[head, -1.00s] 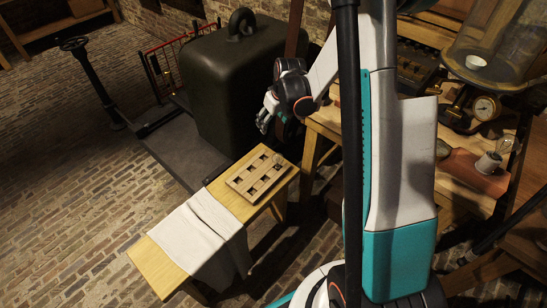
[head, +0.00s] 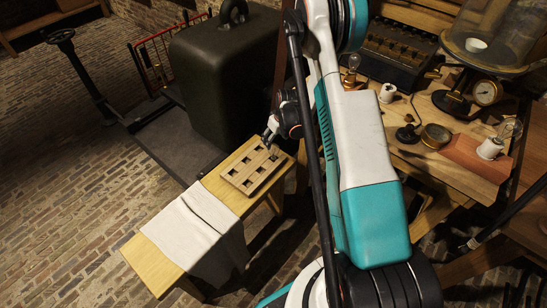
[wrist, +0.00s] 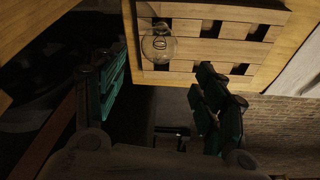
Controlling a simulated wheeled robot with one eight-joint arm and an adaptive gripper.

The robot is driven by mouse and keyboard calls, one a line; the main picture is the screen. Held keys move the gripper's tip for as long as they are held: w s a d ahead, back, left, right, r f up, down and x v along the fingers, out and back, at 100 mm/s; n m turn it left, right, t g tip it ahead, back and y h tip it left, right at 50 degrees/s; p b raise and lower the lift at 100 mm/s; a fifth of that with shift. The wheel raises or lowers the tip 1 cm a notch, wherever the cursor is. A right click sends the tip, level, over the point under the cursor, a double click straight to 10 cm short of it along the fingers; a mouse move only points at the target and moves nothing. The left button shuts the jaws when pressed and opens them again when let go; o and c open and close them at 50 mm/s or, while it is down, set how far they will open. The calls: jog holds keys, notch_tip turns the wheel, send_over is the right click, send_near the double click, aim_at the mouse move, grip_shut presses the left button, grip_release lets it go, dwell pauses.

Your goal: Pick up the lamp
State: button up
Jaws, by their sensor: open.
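A clear glass lamp (wrist: 158,45) sits in the slotted wooden rack (wrist: 198,11), near one edge, in the wrist view. In the head view the rack (head: 243,183) lies on a narrow wooden bench, and my gripper (head: 270,140) is at its far right end, hiding most of the lamp. In the wrist view my gripper (wrist: 157,72) is open, its dark green fingers spread apart on either side below the lamp. The lamp lies ahead of the fingertips and nothing is held between them.
A white cloth (head: 200,225) drapes over the near part of the bench (head: 155,262). A large dark green tank (head: 225,80) stands behind the rack. The workbench at right carries two other bulbs (head: 350,75) (head: 508,130), gauges (head: 486,92) and a glass jar (head: 490,35).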

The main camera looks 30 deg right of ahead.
aim_at(273, 145)
jog(key=shift+b+x, duration=1.55)
jog(key=shift+x, duration=1.7)
jog(key=shift+d, duration=0.1)
jog(key=shift+c, duration=0.6)
jog(key=c, duration=1)
